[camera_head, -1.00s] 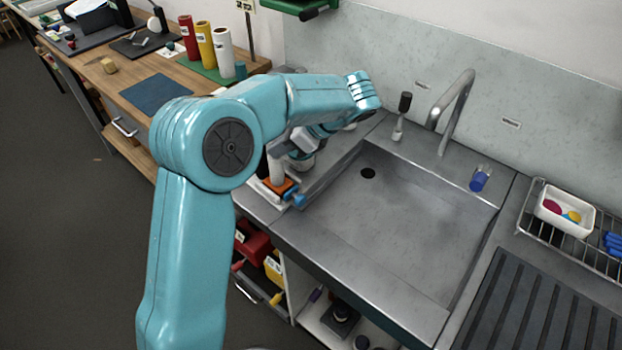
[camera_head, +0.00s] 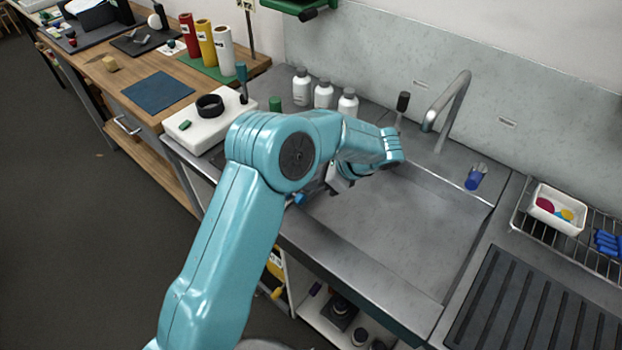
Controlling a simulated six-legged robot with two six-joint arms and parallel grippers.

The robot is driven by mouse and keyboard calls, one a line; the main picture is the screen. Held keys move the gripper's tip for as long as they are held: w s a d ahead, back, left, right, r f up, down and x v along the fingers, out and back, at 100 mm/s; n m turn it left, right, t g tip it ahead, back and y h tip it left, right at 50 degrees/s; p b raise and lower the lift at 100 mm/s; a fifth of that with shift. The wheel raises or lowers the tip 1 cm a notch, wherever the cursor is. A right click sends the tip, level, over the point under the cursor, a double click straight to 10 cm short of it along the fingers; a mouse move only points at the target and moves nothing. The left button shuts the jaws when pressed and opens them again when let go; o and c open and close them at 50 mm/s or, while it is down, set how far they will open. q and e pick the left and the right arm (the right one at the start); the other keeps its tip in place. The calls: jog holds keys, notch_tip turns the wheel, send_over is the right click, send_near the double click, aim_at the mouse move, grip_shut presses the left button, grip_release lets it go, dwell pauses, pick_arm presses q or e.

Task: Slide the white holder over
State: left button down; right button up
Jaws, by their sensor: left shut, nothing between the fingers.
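My left arm crosses the middle of the view, and its upper link and elbow cover much of the counter left of the sink. My left gripper (camera_head: 340,184) is shut and empty, low over the sink's left side and mostly hidden behind my forearm. The white holder seen earlier at the sink's left edge, with an orange part and a white upright piece, is now hidden behind my arm. A small blue piece (camera_head: 300,198) still shows beside that spot; I cannot tell whether it belongs to the holder. My right gripper is not in view.
A white block (camera_head: 207,132) bearing a black ring (camera_head: 209,105) stands on the counter left of the sink. Several white bottles (camera_head: 323,95) stand behind. A tap (camera_head: 456,100), blue cup (camera_head: 476,177) and wire rack (camera_head: 520,213) lie right. The sink basin (camera_head: 400,235) is clear.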

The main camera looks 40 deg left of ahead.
pick_arm(q)
jog(key=shift+s+a, duration=0.15)
jog(key=shift+s, duration=0.05)
